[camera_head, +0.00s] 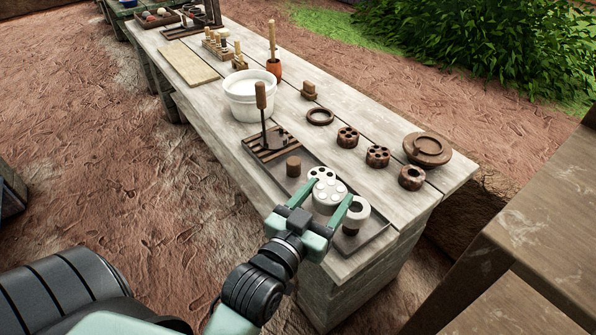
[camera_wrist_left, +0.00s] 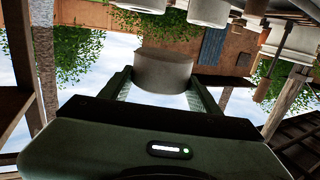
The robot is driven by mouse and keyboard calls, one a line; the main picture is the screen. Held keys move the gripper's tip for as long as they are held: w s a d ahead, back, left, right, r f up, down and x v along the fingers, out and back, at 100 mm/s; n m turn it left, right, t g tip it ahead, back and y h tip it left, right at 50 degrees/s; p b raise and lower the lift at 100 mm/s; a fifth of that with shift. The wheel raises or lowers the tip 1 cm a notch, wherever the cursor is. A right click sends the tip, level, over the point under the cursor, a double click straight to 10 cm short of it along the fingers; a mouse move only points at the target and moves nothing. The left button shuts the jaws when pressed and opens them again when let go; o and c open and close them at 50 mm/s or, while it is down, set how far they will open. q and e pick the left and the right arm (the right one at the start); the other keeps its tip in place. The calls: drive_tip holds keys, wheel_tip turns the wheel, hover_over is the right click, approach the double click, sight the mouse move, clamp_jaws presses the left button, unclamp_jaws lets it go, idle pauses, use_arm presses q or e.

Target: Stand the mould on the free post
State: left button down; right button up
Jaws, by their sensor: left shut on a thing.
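My left gripper (camera_head: 331,193) is shut on a white round mould (camera_head: 329,196) with holes in its top, over the grey tray (camera_head: 376,241). The held mould shows between the fingers in the left wrist view (camera_wrist_left: 163,72). Another white mould with holes (camera_head: 322,174) is just behind it. A white ring-shaped mould (camera_head: 357,208) sits on a dark post at the right. A brown post (camera_head: 293,166) stands bare in the tray, left of the held mould. My right gripper is not in view.
A brown slatted rack (camera_head: 268,150) with an upright wooden-handled tool (camera_head: 262,105) is at the tray's left. A white bucket (camera_head: 248,95) stands behind. Several brown moulds (camera_head: 377,156) and a round brown plate (camera_head: 427,149) lie on the bench beyond the tray.

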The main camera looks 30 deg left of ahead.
use_arm(q)
drive_tip(key=shift+w+r, duration=0.1)
drive_tip(key=shift+r, duration=0.1)
drive_tip(key=shift+w+a+r, duration=0.1)
drive_tip(key=shift+w+a, duration=0.05)
drive_tip(key=shift+w, duration=0.2)
drive_tip(key=w+a+r+n+y+b, duration=0.1)
drive_tip(key=w+a+r+y, duration=0.1)
drive_tip(key=w+a+r, duration=0.45)
drive_tip(key=w+a+r+n+y+b, duration=0.15)
drive_tip(key=w+a+r, duration=0.25)
drive_tip(key=w+a, duration=0.55)
drive_tip(key=b, duration=0.2)
hover_over(291, 165)
wheel_tip(291, 165, down, 14)
drive_tip(key=shift+f, duration=2.7)
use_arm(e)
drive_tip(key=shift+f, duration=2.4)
use_arm(q)
drive_tip(key=shift+f, duration=0.1)
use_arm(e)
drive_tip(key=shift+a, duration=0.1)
